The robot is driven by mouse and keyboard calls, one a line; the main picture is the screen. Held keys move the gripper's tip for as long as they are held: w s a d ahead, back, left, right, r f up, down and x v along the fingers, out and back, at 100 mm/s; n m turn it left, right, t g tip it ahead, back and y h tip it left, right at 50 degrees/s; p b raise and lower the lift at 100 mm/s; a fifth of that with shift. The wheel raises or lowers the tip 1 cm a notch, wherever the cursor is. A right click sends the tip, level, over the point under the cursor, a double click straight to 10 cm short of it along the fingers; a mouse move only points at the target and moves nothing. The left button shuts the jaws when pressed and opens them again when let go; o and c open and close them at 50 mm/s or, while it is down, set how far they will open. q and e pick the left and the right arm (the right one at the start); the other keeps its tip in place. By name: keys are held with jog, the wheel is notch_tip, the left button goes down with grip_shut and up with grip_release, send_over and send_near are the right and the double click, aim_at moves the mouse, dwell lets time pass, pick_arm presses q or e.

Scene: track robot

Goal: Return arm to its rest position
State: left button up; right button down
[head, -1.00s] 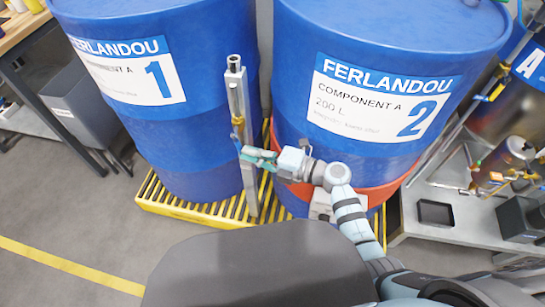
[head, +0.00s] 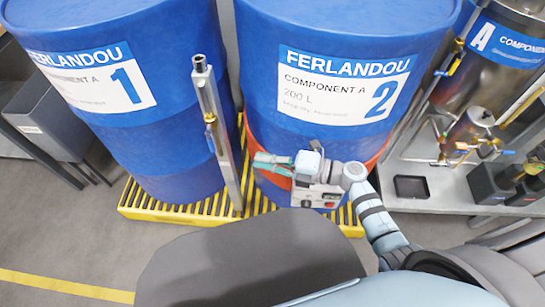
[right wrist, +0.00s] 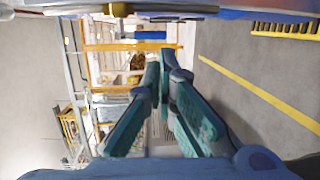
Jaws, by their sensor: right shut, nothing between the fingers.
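My right gripper (head: 262,163) is in front of the lower part of blue drum 2 (head: 345,50), near its orange-red band (head: 375,162). Its green fingers point left, toward the metal post (head: 217,140), with a gap between. In the right wrist view the fingers of the right gripper (right wrist: 163,72) come together at the tips with nothing between them. The right arm (head: 375,215) comes up from the lower right, bent at the wrist. My left gripper is not in view.
Blue drum 1 (head: 150,125) stands left of drum 2 on a yellow slatted pallet (head: 150,213). A metal bench (head: 440,190) with a black tray (head: 411,188) and piping is at the right. A grey bin (head: 50,120) stands at the left. Grey floor with a yellow line (head: 60,285) is open at lower left.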

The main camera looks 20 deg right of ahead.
jog(key=d+f+m+t+h+p, duration=0.4)
jog(key=d+f+m+t+h, duration=0.15)
jog(key=d+m, duration=0.45)
jog(key=s+d+f+m+g+h+p, duration=0.35)
jog(key=s+d+f+m+h, duration=0.45)
jog(key=f+m, duration=0.3)
jog(key=s+f+m+g+h+p, duration=0.1)
jog(key=s+f+m+g, duration=0.3)
jog(key=s, duration=1.1)
jog(key=s+a+f+m+g+h+p, duration=0.1)
jog(key=s+f+m+g, duration=0.3)
jog(key=s, duration=1.1)
notch_tip(320, 180, down, 3)
jog(key=shift+r+m+g+p, duration=0.15)
jog(key=shift+m+g+p, duration=0.15)
jog(key=shift+g+p, duration=0.5)
